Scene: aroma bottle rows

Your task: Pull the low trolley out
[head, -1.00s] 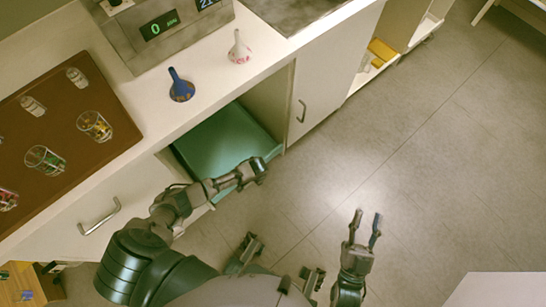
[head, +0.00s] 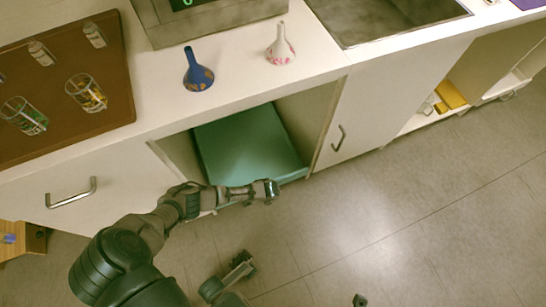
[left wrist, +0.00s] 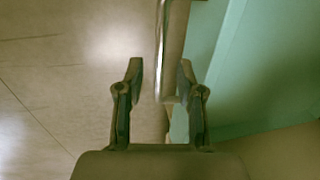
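The low trolley (head: 250,145) is a green flat-topped piece standing in the open bay under the white counter. My left gripper (head: 268,190) is at its front edge in the head view. In the left wrist view, my left gripper (left wrist: 158,80) is open, with its two fingers on either side of a shiny metal bar (left wrist: 163,40). Gaps show between the bar and the fingers. The trolley's green surface (left wrist: 270,60) fills the right of that view. Of my right gripper (head: 360,299), only a tip shows at the bottom edge of the head view.
The counter (head: 240,105) carries a blue funnel-shaped bottle (head: 198,75), a white one (head: 280,50) and a brown tray (head: 60,130) with several glasses. A closed cabinet door (head: 365,110) stands right of the bay.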

